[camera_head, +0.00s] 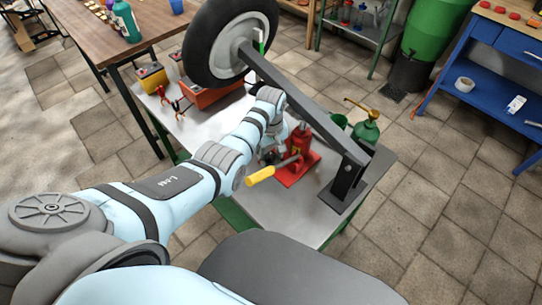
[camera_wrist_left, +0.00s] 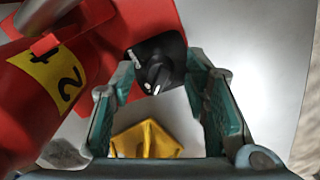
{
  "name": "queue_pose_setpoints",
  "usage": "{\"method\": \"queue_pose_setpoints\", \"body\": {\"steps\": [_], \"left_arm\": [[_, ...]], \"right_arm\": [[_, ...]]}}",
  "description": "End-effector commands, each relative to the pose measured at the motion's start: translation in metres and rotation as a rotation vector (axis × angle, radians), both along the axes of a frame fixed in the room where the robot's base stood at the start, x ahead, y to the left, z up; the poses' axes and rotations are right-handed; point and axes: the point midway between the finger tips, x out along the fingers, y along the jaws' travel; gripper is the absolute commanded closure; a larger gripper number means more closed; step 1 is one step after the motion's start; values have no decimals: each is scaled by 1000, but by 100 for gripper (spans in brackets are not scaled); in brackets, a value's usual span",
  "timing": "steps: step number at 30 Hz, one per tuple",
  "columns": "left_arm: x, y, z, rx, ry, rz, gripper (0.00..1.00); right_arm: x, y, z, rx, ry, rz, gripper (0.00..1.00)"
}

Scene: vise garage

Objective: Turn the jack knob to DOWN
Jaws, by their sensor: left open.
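The red jack (camera_head: 302,150) stands on the grey tabletop under a long dark beam. In the left wrist view the jack body (camera_wrist_left: 50,90) fills the left side and has a yellow label. Its black knob (camera_wrist_left: 158,72) carries a white mark, which points down in this view. My left gripper (camera_wrist_left: 160,88) is open, with its two teal-padded fingers on either side of the knob. I cannot tell whether they touch it. In the head view the left gripper (camera_head: 272,151) is at the jack's left side, partly hidden by its own arm. The right gripper is not in view.
A yellow-ended handle (camera_head: 261,175) sticks out from the jack towards the left. The dark beam (camera_head: 305,100) runs above, from a wheel (camera_head: 201,50) to a post (camera_head: 347,180). A green can (camera_head: 366,130) stands behind the post. The front tabletop (camera_head: 290,212) is clear.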

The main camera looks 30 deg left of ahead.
Motion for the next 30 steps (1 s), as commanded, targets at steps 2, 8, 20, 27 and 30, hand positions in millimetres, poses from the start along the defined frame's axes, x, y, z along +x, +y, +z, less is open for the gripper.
{"method": "queue_pose_setpoints", "body": {"steps": [2, 8, 20, 27, 30], "left_arm": [[0, 0, 1, 0, 0, -1, 58], [0, 0, 2, 0, 0, -1, 79], [0, 0, 2, 0, 0, -14, 100], [0, 0, 3, 1, 1, -98, 100], [0, 0, 3, 0, 1, -162, 100]], "right_arm": [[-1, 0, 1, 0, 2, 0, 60], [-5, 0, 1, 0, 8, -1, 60], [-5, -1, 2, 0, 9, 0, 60], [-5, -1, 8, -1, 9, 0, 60], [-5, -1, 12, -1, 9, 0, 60]]}}
